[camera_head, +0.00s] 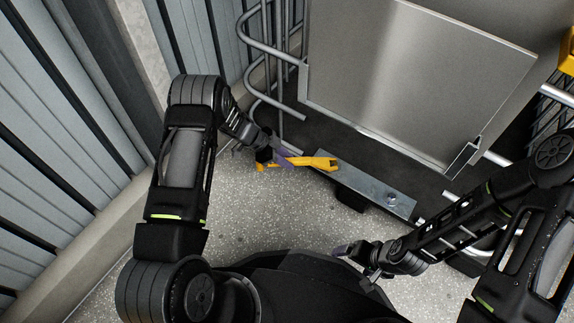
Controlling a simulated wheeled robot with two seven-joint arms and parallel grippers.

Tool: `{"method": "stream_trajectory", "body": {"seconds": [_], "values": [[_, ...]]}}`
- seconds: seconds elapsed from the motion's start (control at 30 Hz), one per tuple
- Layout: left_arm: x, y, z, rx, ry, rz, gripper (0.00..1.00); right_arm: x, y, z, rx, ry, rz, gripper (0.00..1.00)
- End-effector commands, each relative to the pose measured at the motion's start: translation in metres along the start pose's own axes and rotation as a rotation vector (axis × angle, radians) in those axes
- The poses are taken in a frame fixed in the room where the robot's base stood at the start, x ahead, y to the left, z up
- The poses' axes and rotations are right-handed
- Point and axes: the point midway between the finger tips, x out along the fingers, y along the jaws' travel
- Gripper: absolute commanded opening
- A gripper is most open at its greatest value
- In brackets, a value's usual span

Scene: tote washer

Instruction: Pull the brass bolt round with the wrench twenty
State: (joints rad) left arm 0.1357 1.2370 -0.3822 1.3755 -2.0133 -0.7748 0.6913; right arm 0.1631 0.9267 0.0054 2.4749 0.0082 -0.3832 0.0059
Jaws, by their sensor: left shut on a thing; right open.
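A yellow wrench (312,162) lies roughly level, with its head over the left end of a grey metal bar (365,183). My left gripper (274,160) is shut on the wrench's handle at its left end. The wrench head covers whatever is under it, so I cannot see the brass bolt or tell whether the head is around it. A small silver bolt head (391,197) shows near the bar's right end. My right gripper (356,250) is open and empty, low in the view, apart from the bar.
A large steel panel (415,75) with a latch stands behind the bar. Bent grey tube rails (268,60) rise behind my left gripper. Corrugated wall panels (60,120) are at the left. The speckled floor (290,215) in front of the bar is clear.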

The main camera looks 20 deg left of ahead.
Motion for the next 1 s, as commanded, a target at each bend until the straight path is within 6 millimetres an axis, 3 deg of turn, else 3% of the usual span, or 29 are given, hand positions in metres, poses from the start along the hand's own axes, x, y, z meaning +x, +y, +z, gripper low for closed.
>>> {"method": "stream_trajectory", "body": {"seconds": [0.1, 0.5, 1.0], "values": [[0.0, -0.008, 0.0, 0.024, -0.002, 0.009, 0.0, 0.007, 0.003, 0.0, 0.0, 0.0, 0.0, 0.87], [-0.001, -0.009, -0.001, 0.03, -0.002, 0.017, 0.0, 0.008, 0.003, 0.001, 0.0, 0.0, 0.0, 0.87], [-0.003, 0.0, -0.001, -0.011, -0.002, -0.012, 0.0, -0.004, -0.002, 0.0, 0.0, 0.0, 0.0, 0.87]]}}
